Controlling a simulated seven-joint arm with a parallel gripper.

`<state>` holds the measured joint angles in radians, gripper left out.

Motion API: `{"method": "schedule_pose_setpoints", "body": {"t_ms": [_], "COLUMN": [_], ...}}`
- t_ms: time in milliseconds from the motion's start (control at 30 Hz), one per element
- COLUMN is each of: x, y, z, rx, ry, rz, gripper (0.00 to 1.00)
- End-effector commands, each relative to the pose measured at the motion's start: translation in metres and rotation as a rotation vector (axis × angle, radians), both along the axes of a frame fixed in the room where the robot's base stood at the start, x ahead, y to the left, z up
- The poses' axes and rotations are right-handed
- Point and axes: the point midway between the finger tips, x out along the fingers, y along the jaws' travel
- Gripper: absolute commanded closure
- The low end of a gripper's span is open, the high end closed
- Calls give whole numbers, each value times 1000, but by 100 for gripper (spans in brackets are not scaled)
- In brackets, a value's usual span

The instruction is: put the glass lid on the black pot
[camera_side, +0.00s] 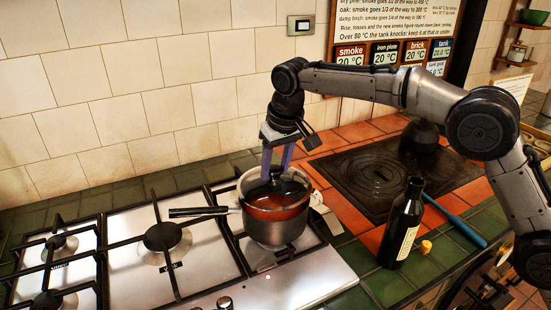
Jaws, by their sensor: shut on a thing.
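The black pot (275,231) stands on the right part of the gas hob, its long dark handle (200,211) pointing left. The glass lid (285,201) is over the pot's mouth, with a reddish tone showing through the glass. I cannot tell whether its rim rests on the pot or is slightly above it. My gripper (275,174) points down from above and is shut on the lid at its dark knob. The fingertips partly hide the knob.
A pale round item (243,183) is partly hidden behind the pot. A dark bottle (402,226) stands to the right, with a small yellow piece (426,247) and a blue-handled tool (455,220) near it. A black iron plate (350,180) lies behind. The left burners are empty.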

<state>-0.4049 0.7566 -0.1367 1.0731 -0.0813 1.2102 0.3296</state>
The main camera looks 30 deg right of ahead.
Motion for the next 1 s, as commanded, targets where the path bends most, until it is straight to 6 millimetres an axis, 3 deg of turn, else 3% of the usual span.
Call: {"method": "schedule_pose_setpoints", "body": {"t_ms": [167, 1000], "x": [0, 0], "y": [0, 0], "z": [-10, -21], "rx": [0, 0], "ry": [-2, -2], "rz": [0, 0], "gripper": [100, 100]}}
